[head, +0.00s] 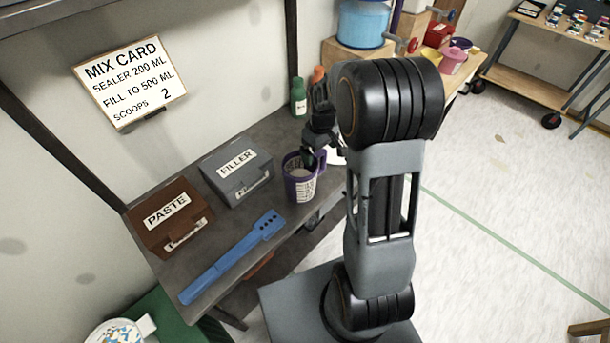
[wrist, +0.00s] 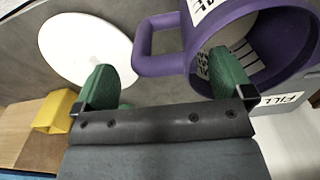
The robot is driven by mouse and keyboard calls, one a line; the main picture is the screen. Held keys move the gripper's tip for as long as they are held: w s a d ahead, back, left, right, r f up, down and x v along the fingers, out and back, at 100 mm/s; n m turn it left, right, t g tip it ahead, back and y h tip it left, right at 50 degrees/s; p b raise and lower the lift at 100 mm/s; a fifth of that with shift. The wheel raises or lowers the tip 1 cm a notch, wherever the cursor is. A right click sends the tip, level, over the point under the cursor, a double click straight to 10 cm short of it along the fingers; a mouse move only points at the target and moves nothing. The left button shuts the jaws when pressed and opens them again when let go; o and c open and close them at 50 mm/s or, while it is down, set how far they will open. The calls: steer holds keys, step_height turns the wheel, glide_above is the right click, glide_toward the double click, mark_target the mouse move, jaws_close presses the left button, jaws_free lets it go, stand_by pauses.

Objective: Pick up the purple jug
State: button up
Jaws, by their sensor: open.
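The purple jug (head: 300,183) stands upright on the dark bench, right of the grey FILLER box, with a white label on its side. In the wrist view the jug (wrist: 232,27) fills the upper right, its mouth towards the camera and its handle pointing left. My gripper (head: 311,157) is at the jug's handle side, near its rim. In the wrist view my gripper (wrist: 166,84) is open, with green fingers apart and the handle in the gap ahead of them. The right finger overlaps the jug's mouth; I cannot tell whether it touches.
A brown PASTE box (head: 168,218), grey FILLER box (head: 238,170) and blue slotted paddle (head: 232,257) lie left of the jug. A green bottle (head: 299,97) stands behind. A white disc (wrist: 85,48) and yellow object (wrist: 54,111) are left of the handle.

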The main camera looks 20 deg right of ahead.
mark_target(307, 174)
steer(key=shift+f, duration=2.05)
steer(key=c, duration=1.3)
